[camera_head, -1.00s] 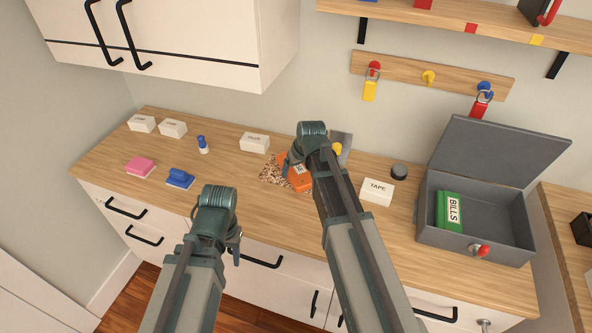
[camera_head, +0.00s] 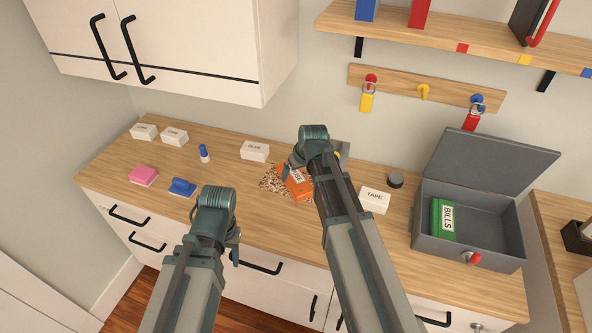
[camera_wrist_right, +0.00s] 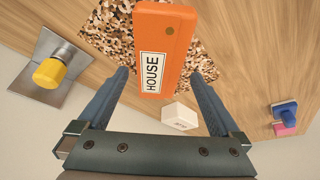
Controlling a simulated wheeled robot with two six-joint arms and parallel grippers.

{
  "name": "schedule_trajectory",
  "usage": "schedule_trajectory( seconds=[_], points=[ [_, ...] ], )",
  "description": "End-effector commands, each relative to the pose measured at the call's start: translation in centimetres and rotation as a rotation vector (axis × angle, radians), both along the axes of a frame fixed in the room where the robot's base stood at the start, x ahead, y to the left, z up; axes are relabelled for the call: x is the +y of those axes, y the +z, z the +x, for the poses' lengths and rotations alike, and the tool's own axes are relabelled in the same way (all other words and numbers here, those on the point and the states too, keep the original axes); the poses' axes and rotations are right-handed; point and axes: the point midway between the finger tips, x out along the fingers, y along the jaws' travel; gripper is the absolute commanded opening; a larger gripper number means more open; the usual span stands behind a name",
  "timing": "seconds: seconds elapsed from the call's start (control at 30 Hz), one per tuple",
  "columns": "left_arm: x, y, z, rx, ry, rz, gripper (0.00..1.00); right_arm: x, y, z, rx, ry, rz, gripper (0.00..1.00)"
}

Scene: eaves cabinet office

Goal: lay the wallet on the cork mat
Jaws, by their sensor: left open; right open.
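The orange wallet (camera_head: 298,187), labelled HOUSE, is over the speckled cork mat (camera_head: 270,182) in the head view, partly hidden by my right arm. In the right wrist view the wallet (camera_wrist_right: 165,45) overlaps the mat (camera_wrist_right: 108,25), which shows on both sides of it. Its labelled end reaches towards the camera, and I cannot tell whether it overhangs the mat's edge. My right gripper (camera_wrist_right: 162,76) is open, with one finger on each side of the wallet and a gap to each. My left gripper (camera_head: 235,250) is open and empty near the counter's front edge.
A grey open cash box (camera_head: 480,252) holds a green BILLS item (camera_head: 443,219). A grey plate with a yellow knob (camera_wrist_right: 52,73) is close by.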

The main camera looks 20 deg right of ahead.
Motion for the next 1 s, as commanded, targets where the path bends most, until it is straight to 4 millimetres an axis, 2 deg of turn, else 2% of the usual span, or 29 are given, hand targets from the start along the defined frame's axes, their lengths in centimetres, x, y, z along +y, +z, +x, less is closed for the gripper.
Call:
schedule_trajectory(
  seconds=[0.03, 0.4, 0.67, 0.73, 0.77, 0.87, 0.9, 1.0],
  points=[
    [0.0, 1.6, 0.0, 0.000, 0.000, 0.000, 0.50, -0.1, 1.6, -0.5, 0.000, 0.000, 0.000, 1.00],
    [0.0, 6.7, 0.0, 0.000, 0.000, 0.000, 0.50, -0.5, 6.7, -2.6, 0.000, -0.001, 0.000, 1.00],
    [0.0, 7.2, 0.0, 0.000, 0.000, 0.000, 0.50, -0.5, 7.2, -3.0, 0.002, 0.000, 0.000, 1.00],
    [0.0, 7.2, 0.0, 0.000, 0.000, 0.000, 0.50, 0.6, 7.0, -3.8, 0.019, 0.012, -0.002, 1.00],
    [0.0, 7.1, 0.0, 0.000, 0.000, 0.000, 0.50, 1.4, 6.9, -4.6, 0.035, 0.019, -0.005, 1.00],
    [0.0, 7.1, 0.0, 0.000, 0.000, 0.000, 0.50, 5.3, 6.3, -8.5, 0.120, 0.056, -0.026, 1.00],
    [0.0, 7.1, 0.0, 0.000, 0.000, 0.000, 0.50, 6.9, 6.0, -10.5, 0.162, 0.071, -0.040, 1.00],
    [0.0, 7.2, 0.0, 0.000, 0.000, 0.000, 0.50, 10.1, 5.6, -15.2, 0.258, 0.099, -0.088, 1.00]
  ],
)
